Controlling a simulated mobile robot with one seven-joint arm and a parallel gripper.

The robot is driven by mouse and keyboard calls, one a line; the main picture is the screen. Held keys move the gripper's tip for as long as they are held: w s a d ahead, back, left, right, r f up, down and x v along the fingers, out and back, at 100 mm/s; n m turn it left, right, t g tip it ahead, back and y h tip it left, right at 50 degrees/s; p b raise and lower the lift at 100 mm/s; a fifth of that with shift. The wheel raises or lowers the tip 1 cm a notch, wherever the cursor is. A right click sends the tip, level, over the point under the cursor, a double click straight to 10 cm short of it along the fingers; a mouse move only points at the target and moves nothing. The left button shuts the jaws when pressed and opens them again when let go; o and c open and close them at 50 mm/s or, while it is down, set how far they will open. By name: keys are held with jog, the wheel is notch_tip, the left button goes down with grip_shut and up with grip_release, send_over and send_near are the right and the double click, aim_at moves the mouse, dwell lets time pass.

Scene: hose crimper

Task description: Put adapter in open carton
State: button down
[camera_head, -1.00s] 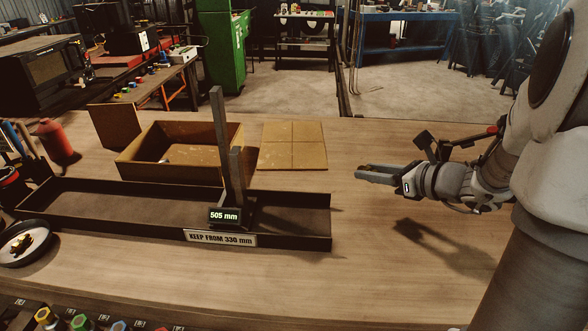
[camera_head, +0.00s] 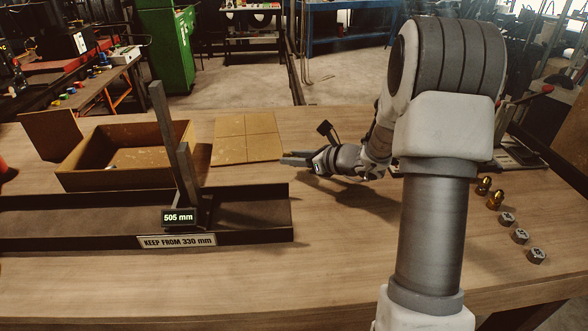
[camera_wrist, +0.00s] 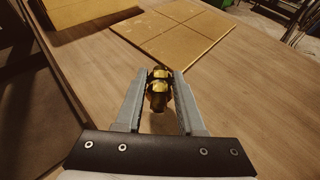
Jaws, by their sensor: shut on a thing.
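My gripper (camera_head: 288,160) is above the wooden table, to the right of the open carton. In the wrist view its two fingers (camera_wrist: 158,92) are shut on the adapter (camera_wrist: 158,88), a brass-coloured fitting with dark bands. The adapter is hard to make out in the head view. The open carton (camera_head: 82,180) is a brown cardboard box at the left with its flap (camera_head: 50,134) standing out at the far left. Its near inside is hidden by its front wall. Part of the carton shows at the top left of the wrist view (camera_wrist: 88,12).
A flat cardboard panel (camera_head: 247,138) lies between the carton and my gripper. A long dark tray (camera_head: 90,240) with an upright post (camera_head: 172,150) and a "505 mm" display stands before the carton. Brass fittings (camera_head: 494,199) and grey nuts (camera_head: 520,236) stand at the right.

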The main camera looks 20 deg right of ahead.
aim_at(294, 175)
jog(key=shift+f, duration=1.65)
jog(key=shift+f+b, duration=0.1)
jog(key=shift+b, duration=0.2)
jog(key=shift+f, duration=0.15)
jog(key=c, duration=0.5)
grip_release()
